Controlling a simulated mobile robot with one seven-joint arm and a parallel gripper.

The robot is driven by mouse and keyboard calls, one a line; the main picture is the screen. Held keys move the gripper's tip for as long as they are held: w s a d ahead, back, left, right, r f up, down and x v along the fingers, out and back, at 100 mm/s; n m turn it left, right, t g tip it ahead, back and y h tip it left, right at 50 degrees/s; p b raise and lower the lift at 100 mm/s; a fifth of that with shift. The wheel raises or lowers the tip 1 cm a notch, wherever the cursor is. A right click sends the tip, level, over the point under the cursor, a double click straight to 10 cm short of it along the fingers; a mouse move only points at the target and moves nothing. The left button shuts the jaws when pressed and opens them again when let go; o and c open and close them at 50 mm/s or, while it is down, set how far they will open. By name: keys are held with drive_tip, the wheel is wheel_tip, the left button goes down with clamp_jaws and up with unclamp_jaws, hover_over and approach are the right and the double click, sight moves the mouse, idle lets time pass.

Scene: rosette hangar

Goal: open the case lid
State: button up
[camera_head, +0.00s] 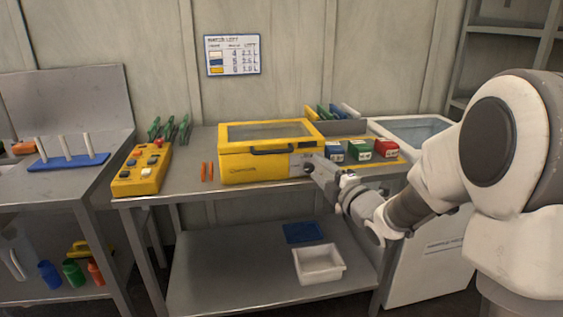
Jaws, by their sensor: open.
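A yellow case (240,172) stands on the grey metal table. Its lid (268,131) has a yellow frame with a clear window and lies down on the case. A dark handle (272,150) runs along the front edge of the lid. My gripper (308,169) is at the front right corner of the case, by a pale label, to the right of and a little below the handle. It looks empty. Its fingers are small in view, and I cannot tell whether they touch the case.
Green, blue and red boxes (359,151) stand right of the case, close to my arm. Orange markers (206,171) and a yellow control box (142,170) are at left. A white bin (318,262) and a blue tray (303,232) lie on the lower shelf.

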sight(272, 153)
wheel_tip(272, 153, down, 5)
drive_tip(key=a+n+y+b, duration=0.2)
drive_tip(key=a+n+y, duration=0.1)
drive_tip(key=n+y, duration=0.1)
drive_tip(key=b+x, duration=0.1)
drive_tip(key=x, duration=1.6)
drive_tip(key=shift+w, duration=0.1)
clamp_jaws()
idle(0.6)
